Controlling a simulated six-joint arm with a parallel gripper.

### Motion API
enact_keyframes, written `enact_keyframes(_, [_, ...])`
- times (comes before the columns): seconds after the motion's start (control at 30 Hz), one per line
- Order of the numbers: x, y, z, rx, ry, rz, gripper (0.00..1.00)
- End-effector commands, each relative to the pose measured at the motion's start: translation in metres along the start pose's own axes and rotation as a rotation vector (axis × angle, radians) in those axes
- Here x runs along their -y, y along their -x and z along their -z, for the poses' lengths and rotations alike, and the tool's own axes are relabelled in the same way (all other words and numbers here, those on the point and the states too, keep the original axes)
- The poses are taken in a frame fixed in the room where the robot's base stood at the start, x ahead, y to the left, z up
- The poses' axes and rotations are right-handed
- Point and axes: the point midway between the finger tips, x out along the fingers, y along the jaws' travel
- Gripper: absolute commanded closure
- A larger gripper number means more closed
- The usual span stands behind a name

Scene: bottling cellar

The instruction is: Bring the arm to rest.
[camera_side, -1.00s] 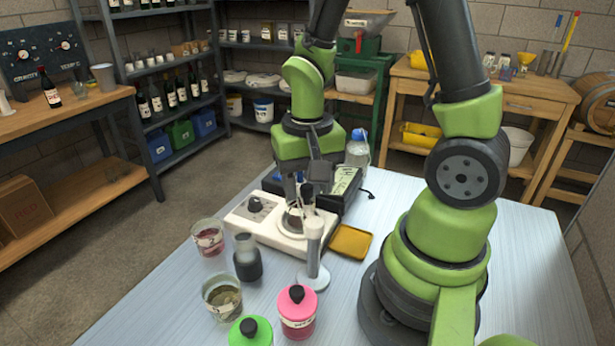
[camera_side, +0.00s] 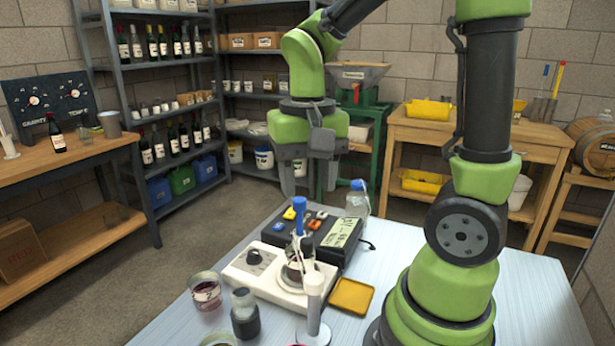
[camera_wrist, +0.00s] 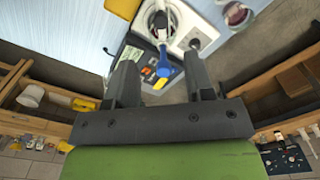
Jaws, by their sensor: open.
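My gripper (camera_side: 308,190) is open and empty. It hangs with its fingers down, above and apart from the things on the pale table (camera_side: 400,290). In the wrist view my gripper (camera_wrist: 162,62) has its two dark fingers well apart, with nothing between them. Below it stand a white device with a knob (camera_side: 254,257) and a black box with coloured buttons (camera_side: 336,255). A blue-topped upright rod (camera_side: 300,207) stands at the white device; it also shows in the wrist view (camera_wrist: 164,66).
A glass with red liquid (camera_side: 206,294), a dark bottle (camera_side: 245,318), a measuring cylinder (camera_side: 314,305), a yellow tray (camera_side: 351,296) and a blue-capped bottle (camera_side: 358,201) share the table. Shelves (camera_side: 160,117) and a wooden bench (camera_side: 478,133) stand behind. Air around my gripper is clear.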

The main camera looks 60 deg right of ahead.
Motion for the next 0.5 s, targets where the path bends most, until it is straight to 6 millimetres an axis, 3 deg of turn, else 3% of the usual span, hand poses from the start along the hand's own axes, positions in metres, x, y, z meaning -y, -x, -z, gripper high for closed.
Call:
enact_keyframes(0.27, [0.001, 0.005, -0.004, -0.022, 0.022, 0.027, 0.51])
enact_keyframes(0.5, [0.005, 0.041, -0.039, -0.195, 0.203, 0.242, 0.51])
